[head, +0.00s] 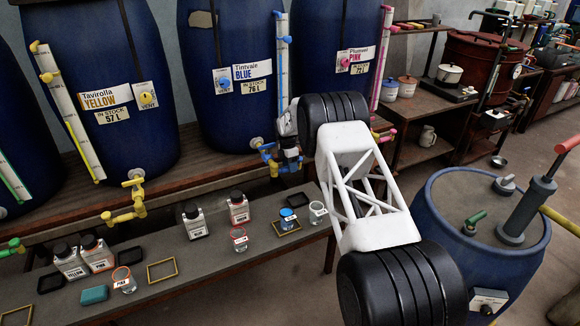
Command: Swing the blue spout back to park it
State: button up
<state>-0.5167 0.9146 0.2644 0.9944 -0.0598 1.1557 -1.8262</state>
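The blue spout (267,156) is at the foot of the vat labelled Tintvale BLUE (222,110), above the bench edge. It is small in the head view and partly covered by my gripper, so its exact angle is hard to tell. My gripper (291,158) is right beside the spout, on its right, and seems to touch or nearly touch it. The fingers are too small and overlapped to show whether they are open or shut. My arm's white and black links come from the lower right and hide part of the bench.
A yellow spout (128,203) juts out at the left. Bottles, including a white one (195,220), jars and frames (162,270) stand on the grey bench below. A blue drum with a pump (470,230) stands at the right.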

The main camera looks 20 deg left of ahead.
jog(key=shift+r, duration=0.1)
notch_tip(320, 180, up, 7)
jog(key=w+a, duration=0.1)
jog(key=shift+r, duration=0.2)
dwell(0.5)
dwell(0.4)
